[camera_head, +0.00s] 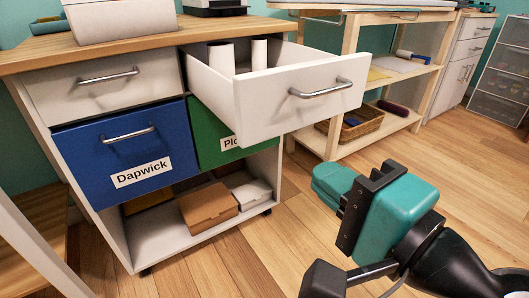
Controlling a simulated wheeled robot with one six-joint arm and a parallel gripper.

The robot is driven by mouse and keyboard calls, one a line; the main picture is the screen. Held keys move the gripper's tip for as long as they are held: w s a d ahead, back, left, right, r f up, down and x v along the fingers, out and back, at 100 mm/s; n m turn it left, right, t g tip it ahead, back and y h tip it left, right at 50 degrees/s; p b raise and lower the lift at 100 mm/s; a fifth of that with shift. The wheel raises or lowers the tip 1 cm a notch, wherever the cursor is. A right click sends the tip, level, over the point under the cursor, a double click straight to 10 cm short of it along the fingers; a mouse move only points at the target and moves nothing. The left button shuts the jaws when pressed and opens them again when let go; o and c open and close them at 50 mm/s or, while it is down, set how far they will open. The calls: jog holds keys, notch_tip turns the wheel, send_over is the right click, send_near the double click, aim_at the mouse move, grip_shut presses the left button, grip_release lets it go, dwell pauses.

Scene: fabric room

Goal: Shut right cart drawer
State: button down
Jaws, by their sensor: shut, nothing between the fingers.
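The right cart drawer (300,103) is white with a metal bar handle (320,88). It is pulled well out of the white cart with a wooden top (125,47), and two white rolls (221,57) stand inside it. My gripper (328,182), teal and black, is in front of the drawer, below and to the right of its handle. The gripper looks apart from the drawer, and its fingers are shut with nothing in them.
The left cart drawer (60,94) is closed. Below are a blue bin labelled Dapwick (95,165) and a green bin (205,130). Boxes (207,207) sit on the lower shelf. A wooden shelf table (350,40) stands right behind the open drawer. Floor at right is clear.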

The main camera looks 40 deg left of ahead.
aim_at(255, 121)
jog(key=p+x, duration=0.5)
jog(key=x, duration=0.1)
jog(key=p+x, duration=0.5)
jog(key=x, duration=0.1)
jog(key=shift+w+a+r, duration=0.1)
jog(key=shift+a+r, duration=0.15)
jog(key=shift+a, duration=0.05)
jog(key=shift+w+a+f, duration=0.15)
jog(key=shift+w+a, duration=0.15)
jog(key=shift+a, duration=0.3)
